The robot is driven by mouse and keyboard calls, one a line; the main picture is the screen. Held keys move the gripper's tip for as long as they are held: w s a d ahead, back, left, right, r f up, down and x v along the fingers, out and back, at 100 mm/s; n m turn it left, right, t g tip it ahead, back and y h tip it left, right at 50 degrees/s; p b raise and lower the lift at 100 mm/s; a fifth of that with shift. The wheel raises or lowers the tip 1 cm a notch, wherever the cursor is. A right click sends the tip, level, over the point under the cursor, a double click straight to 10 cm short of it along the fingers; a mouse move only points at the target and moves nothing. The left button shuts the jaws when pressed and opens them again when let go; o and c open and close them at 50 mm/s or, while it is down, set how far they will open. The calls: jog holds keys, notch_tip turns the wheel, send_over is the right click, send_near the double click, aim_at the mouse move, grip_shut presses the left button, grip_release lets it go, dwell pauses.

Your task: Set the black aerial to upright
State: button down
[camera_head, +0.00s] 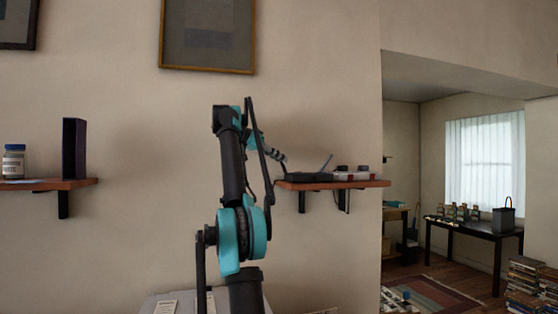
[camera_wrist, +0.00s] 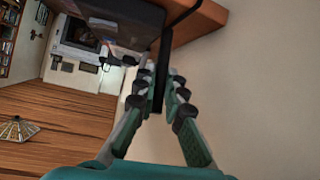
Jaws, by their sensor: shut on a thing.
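A dark router (camera_head: 308,177) sits on the wooden wall shelf at the right of my arm; its dark body also shows at the top of the wrist view (camera_wrist: 118,22). My gripper (camera_head: 281,157) is at the router's left end. In the wrist view my gripper (camera_wrist: 160,82) is shut on the black aerial (camera_wrist: 162,62), a thin dark bar between the fingers. In the head view the held aerial is small and mostly hidden by my gripper, so its exact tilt is hard to tell. Another aerial (camera_head: 327,163) on the router leans to the right.
The shelf (camera_head: 374,184) holds small boxes (camera_head: 344,173) right of the router. Its edge is close to my gripper in the wrist view (camera_wrist: 205,20). A left shelf (camera_head: 80,184) holds a jar (camera_head: 14,162) and a dark book (camera_head: 74,148). A framed picture (camera_head: 207,35) hangs above.

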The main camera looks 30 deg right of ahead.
dwell(0.5)
jog(key=c, duration=1.6)
grip_release()
jog(key=shift+a, duration=0.1)
